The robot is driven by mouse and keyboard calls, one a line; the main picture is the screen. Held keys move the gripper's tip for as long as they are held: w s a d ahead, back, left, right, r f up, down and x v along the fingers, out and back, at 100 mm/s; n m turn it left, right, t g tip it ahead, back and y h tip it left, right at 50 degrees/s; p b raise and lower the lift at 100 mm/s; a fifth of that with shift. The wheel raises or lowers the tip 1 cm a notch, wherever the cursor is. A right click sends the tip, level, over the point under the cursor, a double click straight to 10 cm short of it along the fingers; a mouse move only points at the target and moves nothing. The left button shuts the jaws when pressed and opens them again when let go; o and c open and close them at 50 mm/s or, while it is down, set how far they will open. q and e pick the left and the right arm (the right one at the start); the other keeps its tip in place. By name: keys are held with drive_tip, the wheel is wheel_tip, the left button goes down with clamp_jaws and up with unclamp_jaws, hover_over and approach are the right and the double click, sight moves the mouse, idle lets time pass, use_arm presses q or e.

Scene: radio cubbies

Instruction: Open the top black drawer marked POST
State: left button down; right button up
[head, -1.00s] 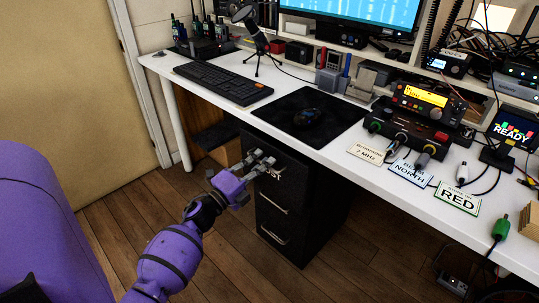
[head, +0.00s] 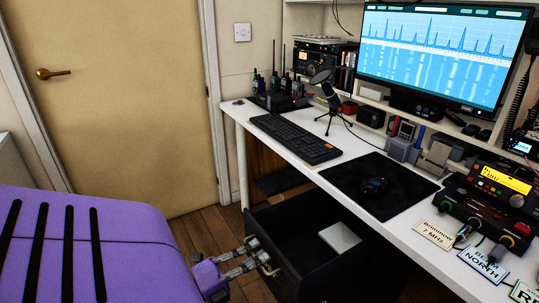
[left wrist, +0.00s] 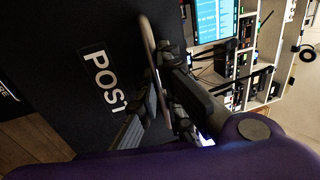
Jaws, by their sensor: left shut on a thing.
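The top black drawer (head: 300,247) is pulled out from under the white desk, and its inside shows in the head view. A light grey flat item (head: 340,237) lies in it. My left gripper (head: 260,259) is at the drawer front, shut on its metal handle (head: 269,268). In the left wrist view the white POST label (left wrist: 97,80) is on the black front, beside the handle (left wrist: 147,40) and my gripper fingers (left wrist: 164,88). My right gripper is not in view.
The white desk (head: 310,165) stands above the drawer, with a keyboard (head: 295,138), a black mouse mat (head: 360,190) and a microphone (head: 328,95) on it. A closed beige door (head: 120,110) is at the left. Some wooden floor (head: 208,230) is clear.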

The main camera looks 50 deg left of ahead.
use_arm(q)
drive_tip(key=shift+s, duration=0.6)
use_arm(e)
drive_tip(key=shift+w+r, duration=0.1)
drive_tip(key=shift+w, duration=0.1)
use_arm(q)
drive_tip(key=c, duration=2.2)
unclamp_jaws()
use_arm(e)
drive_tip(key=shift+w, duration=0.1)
use_arm(q)
drive_tip(key=v, duration=1.2)
drive_tip(key=shift+a, duration=0.1)
